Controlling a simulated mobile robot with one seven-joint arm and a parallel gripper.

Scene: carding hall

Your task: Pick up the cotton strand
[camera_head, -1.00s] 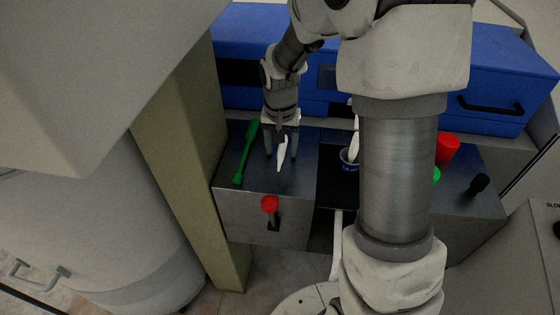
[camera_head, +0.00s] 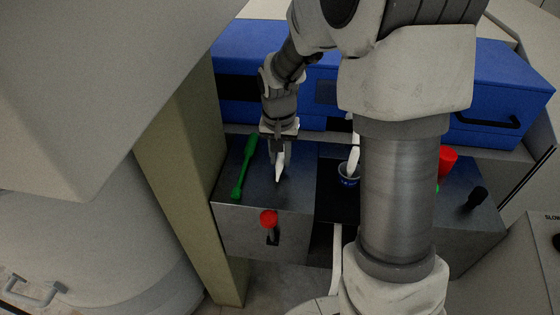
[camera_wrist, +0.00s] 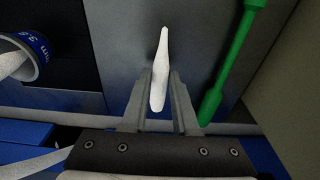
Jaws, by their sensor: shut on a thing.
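The cotton strand (camera_wrist: 159,65) is a short white tapered piece. In the wrist view it lies between the two fingers of my gripper (camera_wrist: 159,92), its narrow end pointing away past the fingertips. In the head view my gripper (camera_head: 280,158) points down over the left grey metal top, with the white strand (camera_head: 280,170) between its fingers. My gripper is shut on the strand. I cannot tell whether the strand still touches the metal surface.
A green tool (camera_head: 245,165) lies left of my gripper. A blue-and-white cup (camera_head: 348,180) with white material stands to the right. A red-knobbed lever (camera_head: 269,218) is on the front face. A blue housing (camera_head: 490,75) runs behind. My arm hides part of the right top.

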